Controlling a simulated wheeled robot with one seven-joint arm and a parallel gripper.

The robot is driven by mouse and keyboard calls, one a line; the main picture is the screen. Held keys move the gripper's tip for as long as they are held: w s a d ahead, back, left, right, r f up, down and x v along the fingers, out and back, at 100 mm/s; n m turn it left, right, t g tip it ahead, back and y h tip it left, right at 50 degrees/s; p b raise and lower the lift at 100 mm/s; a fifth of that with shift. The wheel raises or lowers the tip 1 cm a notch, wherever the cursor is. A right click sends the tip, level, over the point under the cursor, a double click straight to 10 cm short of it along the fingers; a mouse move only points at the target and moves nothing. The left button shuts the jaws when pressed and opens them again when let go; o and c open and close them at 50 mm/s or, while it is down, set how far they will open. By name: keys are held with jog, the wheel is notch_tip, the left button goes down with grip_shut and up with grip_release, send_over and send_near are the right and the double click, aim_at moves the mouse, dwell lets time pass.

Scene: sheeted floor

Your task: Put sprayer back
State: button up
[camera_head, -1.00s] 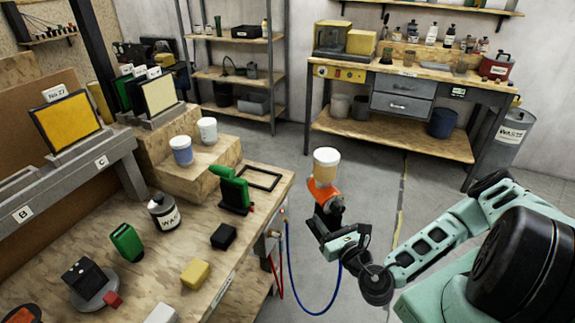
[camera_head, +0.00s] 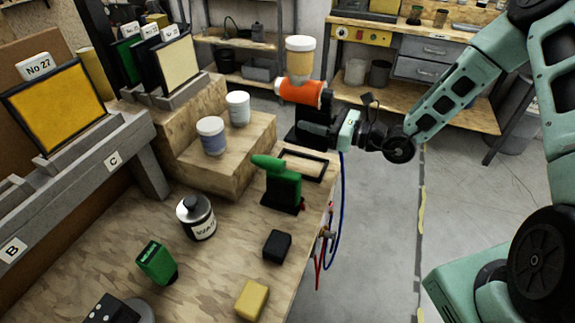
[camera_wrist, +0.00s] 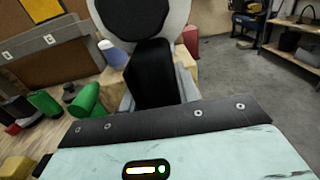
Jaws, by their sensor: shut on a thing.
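The sprayer has an orange body (camera_head: 303,93), a cream cup on top (camera_head: 300,58) and a black handle (camera_head: 310,122). My gripper (camera_head: 328,132) is shut on the black handle, and the sprayer is upright, held above the far right corner of the bench. In the wrist view the black handle (camera_wrist: 155,75) fills the middle, and the fingertips are hidden. A flat black rectangular frame (camera_head: 318,157) lies on the bench top just below the sprayer. A green tool on a black base (camera_head: 283,187) stands in front of it.
A wooden step (camera_head: 235,175) holds two white-lidded jars. A labelled bottle (camera_head: 196,216), a green block (camera_head: 157,262), a black block (camera_head: 277,246) and a yellow sponge-like block (camera_head: 252,300) are on the bench. Blue and red hoses (camera_head: 341,215) hang at its right edge.

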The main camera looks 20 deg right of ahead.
jog(key=shift+w+a+r, duration=0.25)
jog(key=shift+a+r, duration=0.1)
jog(key=shift+a, duration=0.2)
jog(key=shift+w+a+f, duration=0.1)
jog(key=shift+a+f, duration=0.1)
jog(key=shift+a, duration=0.05)
jog(key=shift+f+p, duration=0.65)
jog(key=shift+f, duration=3.95)
jog(key=shift+f, duration=0.2)
